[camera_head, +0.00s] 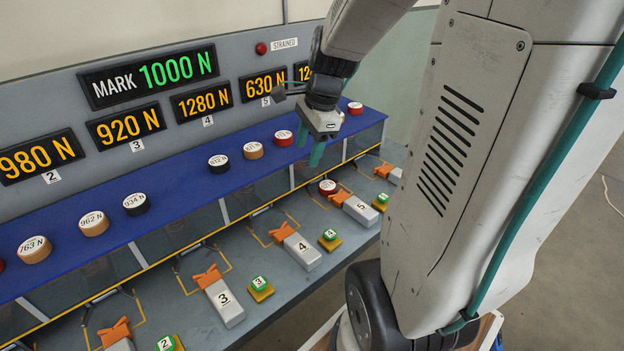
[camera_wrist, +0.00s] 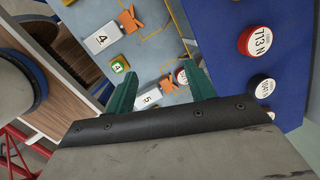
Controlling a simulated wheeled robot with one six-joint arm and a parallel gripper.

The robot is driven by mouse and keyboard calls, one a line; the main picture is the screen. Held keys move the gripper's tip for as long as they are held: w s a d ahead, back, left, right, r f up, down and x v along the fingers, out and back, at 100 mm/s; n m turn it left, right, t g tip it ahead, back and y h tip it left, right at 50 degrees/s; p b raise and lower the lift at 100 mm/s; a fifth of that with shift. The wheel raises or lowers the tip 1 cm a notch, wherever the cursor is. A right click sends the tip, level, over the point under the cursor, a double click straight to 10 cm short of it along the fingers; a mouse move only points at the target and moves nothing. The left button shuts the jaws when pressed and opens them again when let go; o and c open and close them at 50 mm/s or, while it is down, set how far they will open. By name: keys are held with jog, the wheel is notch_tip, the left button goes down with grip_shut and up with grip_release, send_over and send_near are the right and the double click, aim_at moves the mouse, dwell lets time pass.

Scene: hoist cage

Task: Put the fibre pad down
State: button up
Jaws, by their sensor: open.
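My gripper (camera_head: 310,146) is open, with its teal fingers pointing down over the bench in front of the blue shelf. In the wrist view its fingertips (camera_wrist: 162,82) stand apart with nothing gripped. A red disc with a white label (camera_head: 327,187) lies on the grey bench at station 5, below my gripper. It also shows in the wrist view (camera_wrist: 181,76), beside the right finger and partly hidden by it. It looks apart from the fingers. No label reads fibre, so I cannot tell for sure which disc is the fibre pad.
The blue shelf (camera_head: 172,198) carries several red, tan and black labelled discs. Orange clamps, grey numbered blocks such as block 4 (camera_head: 302,251), and green buttons (camera_head: 260,283) line the bench. A display wall (camera_head: 150,73) stands behind the shelf.

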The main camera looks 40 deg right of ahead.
jog(key=s+a+r+n, duration=0.3)
jog(key=s+a+n, duration=0.4)
jog(key=n, duration=0.4)
jog(key=s+a+r+n+g+h, duration=0.1)
jog(key=s+a+r+n, duration=0.3)
jog(key=s+a+n, duration=0.4)
jog(key=s+n, duration=0.1)
jog(key=n, duration=0.1)
jog(key=shift+a+n, duration=0.25)
jog(key=shift+n, duration=0.15)
